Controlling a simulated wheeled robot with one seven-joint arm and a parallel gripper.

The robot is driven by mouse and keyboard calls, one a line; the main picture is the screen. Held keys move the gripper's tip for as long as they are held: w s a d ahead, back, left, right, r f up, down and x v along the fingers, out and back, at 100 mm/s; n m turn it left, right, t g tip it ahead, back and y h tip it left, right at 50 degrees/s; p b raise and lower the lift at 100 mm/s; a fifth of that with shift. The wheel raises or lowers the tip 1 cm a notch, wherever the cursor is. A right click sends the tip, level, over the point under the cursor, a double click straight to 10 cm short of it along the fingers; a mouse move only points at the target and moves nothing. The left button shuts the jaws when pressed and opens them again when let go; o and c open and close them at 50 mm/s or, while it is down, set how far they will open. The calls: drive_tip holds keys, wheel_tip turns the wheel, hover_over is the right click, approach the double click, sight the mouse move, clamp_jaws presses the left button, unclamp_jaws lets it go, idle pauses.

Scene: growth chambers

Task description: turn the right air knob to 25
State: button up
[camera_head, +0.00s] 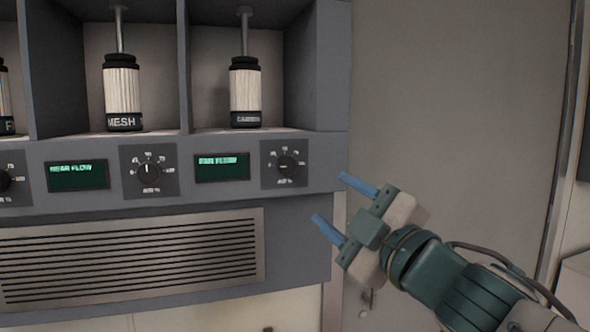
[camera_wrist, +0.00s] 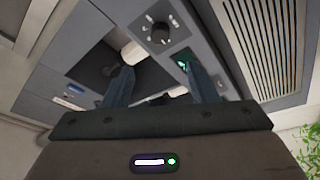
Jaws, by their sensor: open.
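The right air knob (camera_head: 288,164) is a dark round knob on a dark dial plate at the right end of the panel. White scale marks ring it, and its pointer is too small to read surely. My gripper (camera_head: 329,198) is open and empty, with blue fingers apart, to the right of and below the knob in the head view, not touching it. In the wrist view a knob (camera_wrist: 160,33), apparently the same one, lies beyond the fingers (camera_wrist: 160,75), with white marks around it.
A green display (camera_head: 222,167) sits left of the right knob, and a second knob (camera_head: 149,174) lies farther left. Above are bays with a CARBON canister (camera_head: 245,90) and a MESH canister (camera_head: 122,90). A vent grille (camera_head: 130,255) is below. Plain wall stands right.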

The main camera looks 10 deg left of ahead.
sight(289, 168)
drive_tip(key=p+x, duration=0.1)
drive_tip(key=x, duration=1.2)
drive_tip(key=shift+d+p, duration=0.1)
drive_tip(key=shift+p, duration=0.3)
drive_tip(key=c, duration=1)
